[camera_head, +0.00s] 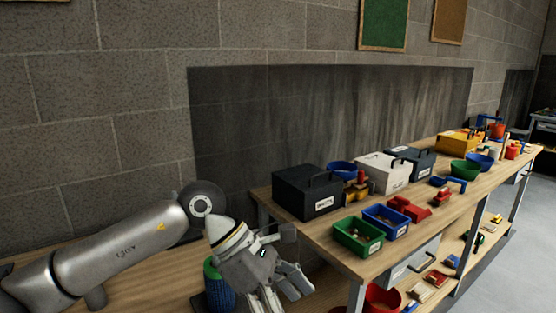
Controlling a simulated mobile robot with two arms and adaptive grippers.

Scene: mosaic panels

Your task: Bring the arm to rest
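My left arm (120,255) comes in from the left, silver-grey with a dark round joint and a white wrist section with a yellow band. My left gripper (296,276) points down and to the right, in front of the near end of the wooden workbench. I see no object in it. Its fingers are small and turned so that I cannot tell their opening. My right arm and gripper are not in view.
A blue-and-green cylinder (217,290) stands close behind the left gripper. The workbench (330,238) holds a black toolbox (306,193), a white toolbox (383,172), a green bin (358,235) and a blue bin (386,221). A red bowl (383,298) sits below.

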